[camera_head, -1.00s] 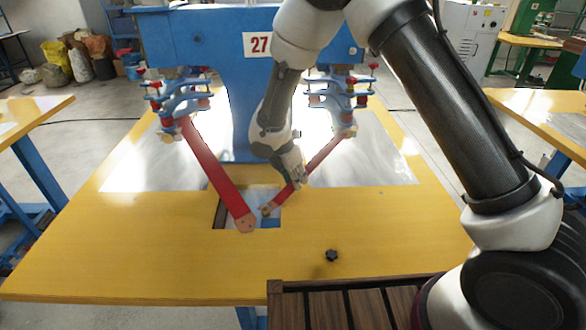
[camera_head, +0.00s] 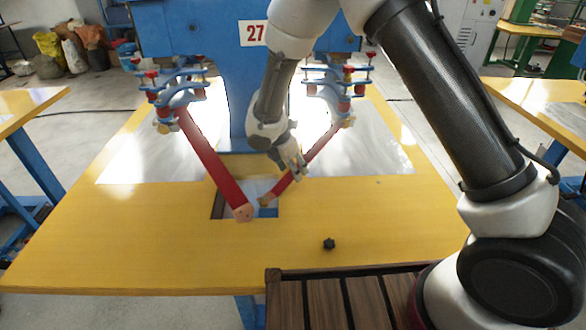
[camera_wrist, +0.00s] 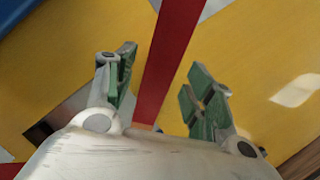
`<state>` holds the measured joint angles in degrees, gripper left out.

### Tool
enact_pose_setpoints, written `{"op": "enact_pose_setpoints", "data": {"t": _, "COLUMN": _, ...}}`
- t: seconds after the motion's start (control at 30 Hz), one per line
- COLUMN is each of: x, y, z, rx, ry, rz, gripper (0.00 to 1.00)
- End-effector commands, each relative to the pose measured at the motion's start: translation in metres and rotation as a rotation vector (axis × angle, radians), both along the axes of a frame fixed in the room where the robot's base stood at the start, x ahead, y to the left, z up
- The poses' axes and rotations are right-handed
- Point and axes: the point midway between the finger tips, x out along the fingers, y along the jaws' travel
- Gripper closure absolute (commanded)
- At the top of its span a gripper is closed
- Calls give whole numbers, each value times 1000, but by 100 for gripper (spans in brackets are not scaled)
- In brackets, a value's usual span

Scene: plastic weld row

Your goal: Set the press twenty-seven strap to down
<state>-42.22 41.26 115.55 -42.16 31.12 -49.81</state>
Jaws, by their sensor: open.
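The blue press with the number plate 27 (camera_head: 254,33) stands at the back of a yellow table. Two red straps run down from its blue clamps to a cut-out in the table. The left strap (camera_head: 210,160) ends at a tan tip over the cut-out. The right strap (camera_head: 318,151) slants down-left to the cut-out. My gripper (camera_head: 299,168) is at the right strap. In the wrist view my gripper (camera_wrist: 162,88) is open, with a red strap (camera_wrist: 166,60) passing between its green-padded fingers, nearer the left finger. I cannot tell whether either finger touches it.
The cut-out (camera_head: 268,212) lies below the strap ends. Shiny grey sheets (camera_head: 375,150) cover both sides of the table. Other yellow tables stand left and right.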

Motion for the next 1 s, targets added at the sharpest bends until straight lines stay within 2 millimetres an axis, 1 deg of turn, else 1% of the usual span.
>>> {"op": "enact_pose_setpoints", "data": {"t": 0.3, "x": -14, "y": 19, "z": 64, "rx": 4, "ry": -4, "rz": 2, "gripper": 46}}
{"op": "enact_pose_setpoints", "data": {"t": 0.4, "x": -19, "y": 24, "z": 82, "rx": 5, "ry": -3, "rz": 2, "gripper": 46}}
{"op": "enact_pose_setpoints", "data": {"t": 0.5, "x": -22, "y": 27, "z": 95, "rx": 3, "ry": -2, "rz": 1, "gripper": 46}}
{"op": "enact_pose_setpoints", "data": {"t": 0.67, "x": -25, "y": 30, "z": 105, "rx": 1, "ry": 0, "rz": 1, "gripper": 46}}
{"op": "enact_pose_setpoints", "data": {"t": 1.0, "x": -25, "y": 30, "z": 105, "rx": 4, "ry": -3, "rz": -10, "gripper": 46}}
